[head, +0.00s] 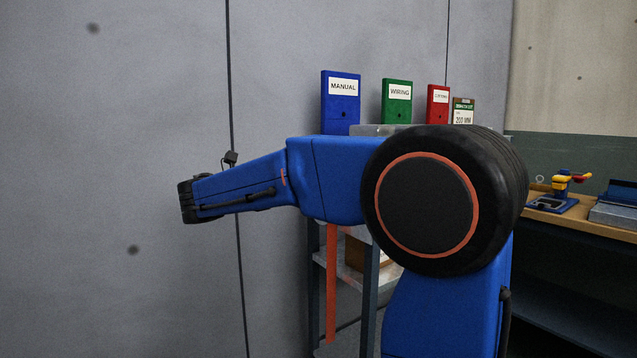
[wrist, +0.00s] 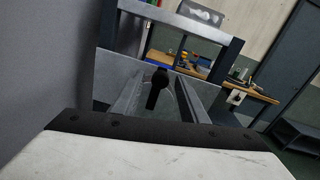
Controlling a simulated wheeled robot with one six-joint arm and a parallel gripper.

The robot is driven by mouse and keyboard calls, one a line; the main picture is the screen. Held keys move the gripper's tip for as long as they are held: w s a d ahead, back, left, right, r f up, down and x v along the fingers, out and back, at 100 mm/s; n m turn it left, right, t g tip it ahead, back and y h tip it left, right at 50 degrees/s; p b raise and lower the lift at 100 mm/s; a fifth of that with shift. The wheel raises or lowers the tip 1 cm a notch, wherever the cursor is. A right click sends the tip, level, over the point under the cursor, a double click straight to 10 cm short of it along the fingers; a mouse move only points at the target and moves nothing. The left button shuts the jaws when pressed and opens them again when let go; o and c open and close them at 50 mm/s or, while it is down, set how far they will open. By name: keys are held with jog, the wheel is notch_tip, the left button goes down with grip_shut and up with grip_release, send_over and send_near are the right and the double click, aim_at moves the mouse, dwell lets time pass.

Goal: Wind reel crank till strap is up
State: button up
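An orange-red strap (head: 332,285) hangs straight down in the head view, in front of the grey shelf unit; my arm hides its upper end. The reel is not clearly seen. In the wrist view, a dark knobbed handle (wrist: 157,88), which looks like the crank's, stands in front of a grey panel. My gripper (wrist: 160,98) has its two grey fingers apart, one on each side of the handle. Gaps show between the handle and both fingers. I cannot tell how deep the handle sits between them. My arm hides the gripper in the head view.
A blue manual binder (head: 341,105), a green wiring binder (head: 397,104) and a red binder (head: 437,103) stand on the shelf top. A grey wall (head: 120,180) is at left. A wooden bench (head: 575,218) at right holds a blue, yellow and red device (head: 562,192).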

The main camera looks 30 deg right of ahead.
jog(key=shift+w+d, duration=0.15)
jog(key=shift+d, duration=1.3)
jog(key=shift+w+d, duration=0.1)
jog(key=shift+d, duration=1.3)
grip_shut()
